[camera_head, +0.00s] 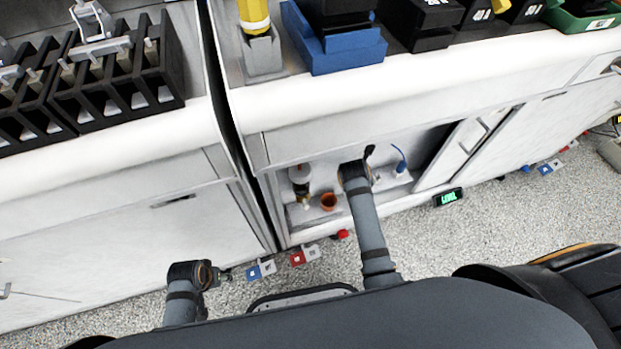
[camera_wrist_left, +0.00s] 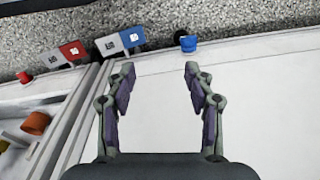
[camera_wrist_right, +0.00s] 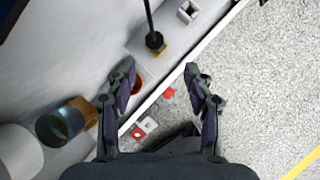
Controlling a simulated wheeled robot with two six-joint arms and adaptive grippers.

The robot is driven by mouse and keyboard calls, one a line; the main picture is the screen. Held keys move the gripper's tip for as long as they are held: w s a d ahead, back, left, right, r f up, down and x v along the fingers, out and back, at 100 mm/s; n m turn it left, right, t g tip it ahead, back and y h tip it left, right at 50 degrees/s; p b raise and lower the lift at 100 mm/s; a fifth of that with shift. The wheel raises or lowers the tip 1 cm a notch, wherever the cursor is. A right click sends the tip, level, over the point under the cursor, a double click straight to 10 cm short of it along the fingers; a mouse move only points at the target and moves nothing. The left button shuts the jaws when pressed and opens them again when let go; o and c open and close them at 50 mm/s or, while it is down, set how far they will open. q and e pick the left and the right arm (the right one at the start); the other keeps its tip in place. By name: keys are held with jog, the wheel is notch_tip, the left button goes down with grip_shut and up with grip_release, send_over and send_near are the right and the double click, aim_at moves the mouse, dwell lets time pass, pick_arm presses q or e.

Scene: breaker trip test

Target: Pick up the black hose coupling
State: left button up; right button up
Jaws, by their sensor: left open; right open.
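A black coupling-like piece with a thin black stem (camera_wrist_right: 154,40) stands on a small yellow-brown base in the open lower cabinet, in the right wrist view. I take it for the black hose coupling. My right gripper (camera_wrist_right: 158,72) is open and empty, with the piece beyond its fingertips and apart from them. In the head view my right arm largely hides that spot; a dark bit shows past the wrist, and I cannot tell what it is. My left gripper (camera_wrist_left: 160,70) is open and empty in front of the white cabinet front, low on the left.

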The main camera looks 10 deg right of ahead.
pick_arm(q)
notch_tip(320, 180, up, 8)
jog(key=d+b, duration=0.2)
jog(key=b, duration=0.1)
pick_arm(e)
jog(key=shift+n, duration=0.4)
jog(key=b+x, duration=0.1)
jog(key=x, duration=0.3)
jog(key=w+b+x, duration=0.1)
jog(key=b+x, duration=0.1)
jog(key=x, duration=0.3)
jog(key=shift+w, duration=0.1)
jog(key=shift+w+d+f, duration=0.1)
jog(key=shift+w+f, duration=0.05)
pick_arm(q)
jog(key=f, duration=0.1)
jog(key=d+f+t, duration=0.1)
jog(key=f, duration=0.1)
jog(key=f+t+h, duration=0.1)
jog(key=shift+w+d+f, duration=0.15)
jog(key=shift+w+f, duration=0.1)
jog(key=shift+w, duration=0.1)
pick_arm(e)
jog(key=shift+c, duration=0.2)
grip_shut()
